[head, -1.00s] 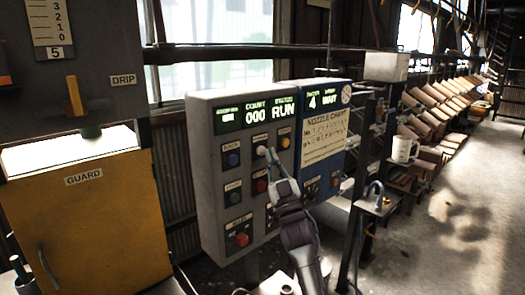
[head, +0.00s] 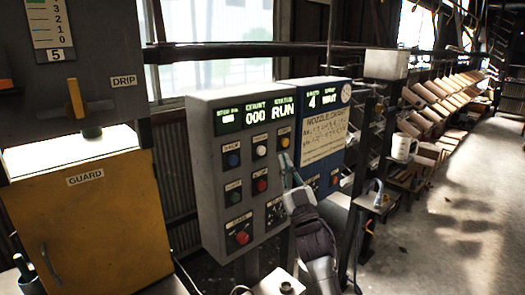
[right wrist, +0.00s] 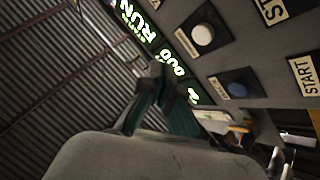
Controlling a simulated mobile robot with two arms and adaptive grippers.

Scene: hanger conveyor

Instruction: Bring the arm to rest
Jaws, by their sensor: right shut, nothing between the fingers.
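My right gripper (head: 286,162) is shut and empty in the head view. It is in front of the right side of the grey control panel (head: 213,165), below the yellow button (head: 285,143). I cannot tell the exact gap to the panel. In the right wrist view its closed fingers (right wrist: 160,72) point toward the panel face (right wrist: 255,60), with a white button (right wrist: 202,35) and a blue button (right wrist: 237,90) beyond. The panel display (head: 256,115) reads count 000 and status RUN. My left gripper is not in view.
A blue nozzle chart box (head: 310,97) adjoins the panel on the right. A yellow guard door (head: 100,225) stands at left. A white mug (head: 403,147) sits right of the panel, near a rack of tilted boards (head: 440,105). Open floor (head: 460,220) lies at right.

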